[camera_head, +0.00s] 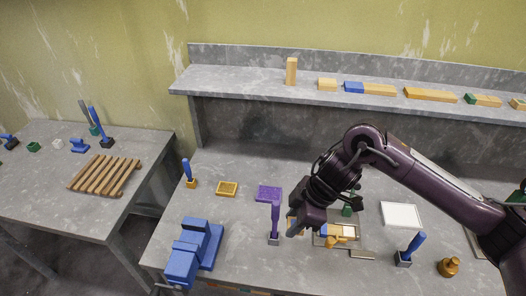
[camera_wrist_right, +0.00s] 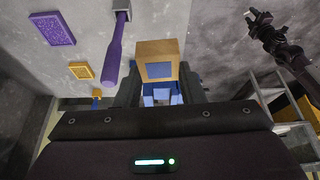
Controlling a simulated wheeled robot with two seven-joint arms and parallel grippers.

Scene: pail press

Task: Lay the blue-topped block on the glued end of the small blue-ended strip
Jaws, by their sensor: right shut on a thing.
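My right gripper (camera_head: 296,228) is low over the bench, left of a shallow fixture (camera_head: 318,242). In the right wrist view it (camera_wrist_right: 160,88) is shut on a wooden block with a square blue face (camera_wrist_right: 158,70). In the head view my gripper mostly hides this block. A small strip with a blue end (camera_head: 324,230) lies in the fixture, partly behind my right arm. Its other end looks pale; I cannot make out the glue clearly. My left gripper (camera_wrist_right: 262,20) shows dark and small in the right wrist view, apart from the block; its jaws are unclear.
A purple-handled brush (camera_head: 275,220) stands close left of my right gripper. A blue vise (camera_head: 195,246) is further left. Wooden pieces line the shelf (camera_head: 220,79).

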